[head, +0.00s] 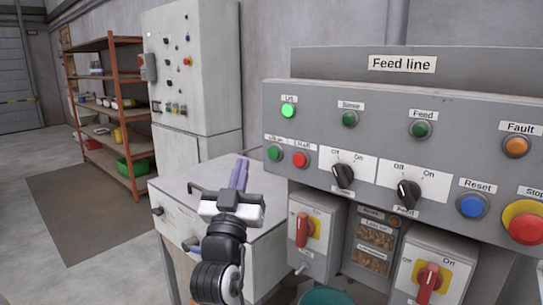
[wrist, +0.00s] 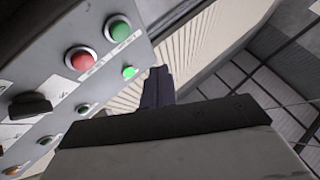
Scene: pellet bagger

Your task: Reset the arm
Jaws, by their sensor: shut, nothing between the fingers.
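My gripper (head: 239,175) is shut and empty, its fingers together and pointing up and away. In the head view it stands in front of a light grey cabinet, left of the "Feed line" control panel (head: 450,115), apart from it. In the wrist view the shut fingers (wrist: 157,85) show in the middle, with the panel (wrist: 60,70) tilted at the left. On the panel a green lamp (head: 288,111) is lit. A green button (head: 274,153), a red button (head: 299,160), a blue Reset button (head: 471,206) and a red Stop button (head: 525,228) also show.
Two black selector knobs (head: 343,175) (head: 408,194) sit on the panel, with red-handled switches (head: 302,229) (head: 428,282) below. The grey cabinet (head: 192,185) stands behind my arm. An orange shelf rack (head: 110,110) is at the back left. The floor (head: 40,215) at left is clear.

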